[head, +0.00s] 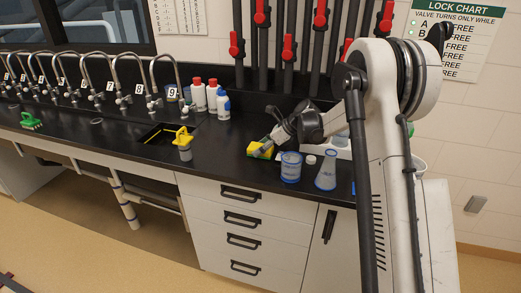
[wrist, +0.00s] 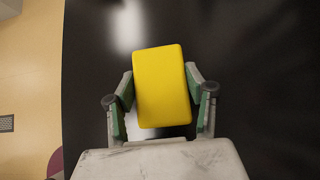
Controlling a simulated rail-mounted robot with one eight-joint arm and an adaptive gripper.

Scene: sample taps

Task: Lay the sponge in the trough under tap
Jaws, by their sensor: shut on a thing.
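The yellow sponge (wrist: 162,86) sits between the two fingers of my gripper (wrist: 160,105) in the wrist view, with black counter beneath it. In the head view the sponge (head: 260,149) is at my gripper's tip (head: 264,145), low over the counter behind the beaker; I cannot tell if it touches the counter. My gripper is shut on it. A row of curved taps with number tags stands at the back left, tap 9 (head: 172,92) nearest.
A yellow-topped object (head: 184,141) stands at the trough's right end. A beaker (head: 291,167) and a flask (head: 326,171) stand by the front edge near my gripper. Bottles (head: 211,96) stand behind. A green object (head: 31,121) lies far left. Counter between trough and sponge is mostly clear.

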